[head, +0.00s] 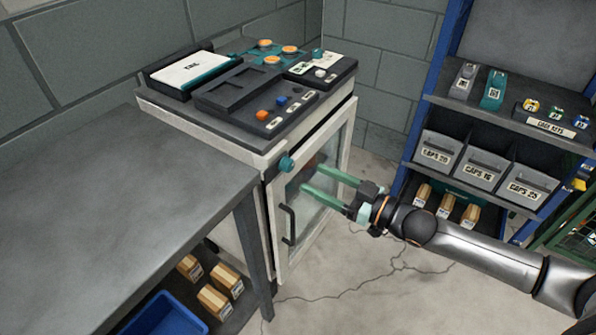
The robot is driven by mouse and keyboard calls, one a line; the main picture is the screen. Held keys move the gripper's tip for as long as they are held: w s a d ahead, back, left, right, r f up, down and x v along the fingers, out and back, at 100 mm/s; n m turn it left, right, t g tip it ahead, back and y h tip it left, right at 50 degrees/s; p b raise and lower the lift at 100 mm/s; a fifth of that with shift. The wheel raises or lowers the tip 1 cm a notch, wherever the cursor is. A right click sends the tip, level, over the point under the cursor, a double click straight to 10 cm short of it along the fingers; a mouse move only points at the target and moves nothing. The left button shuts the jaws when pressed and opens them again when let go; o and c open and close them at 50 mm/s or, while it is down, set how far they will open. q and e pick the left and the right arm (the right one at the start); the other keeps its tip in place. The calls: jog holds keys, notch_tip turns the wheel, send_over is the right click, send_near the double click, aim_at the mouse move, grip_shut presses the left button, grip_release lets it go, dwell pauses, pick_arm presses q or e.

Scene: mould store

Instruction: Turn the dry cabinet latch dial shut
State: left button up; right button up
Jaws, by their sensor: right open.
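The dry cabinet (348,140) is a white-framed cabinet with a glass door, standing by the block wall. Its latch dial (286,163) is a small teal knob at the upper left corner of the door. A dark bar handle (288,224) is on the door below the dial. The door looks closed against the frame. My right gripper (312,180) comes in from the right with two green fingers spread apart and empty. Its fingertips are just right of the dial, in front of the glass, and appear apart from it. My left gripper is not in view.
A grey table (120,200) stands at the left, close to the cabinet, with a blue bin (165,318) and boxes below. Trays and coloured knobs (262,115) cover the cabinet top. A blue-framed shelf (408,150) with grey bins is at the right. Floor before the door is clear.

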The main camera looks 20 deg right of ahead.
aim_at(291, 168)
jog(key=shift+b+x, duration=0.3)
jog(key=shift+x, duration=2.6)
grip_shut()
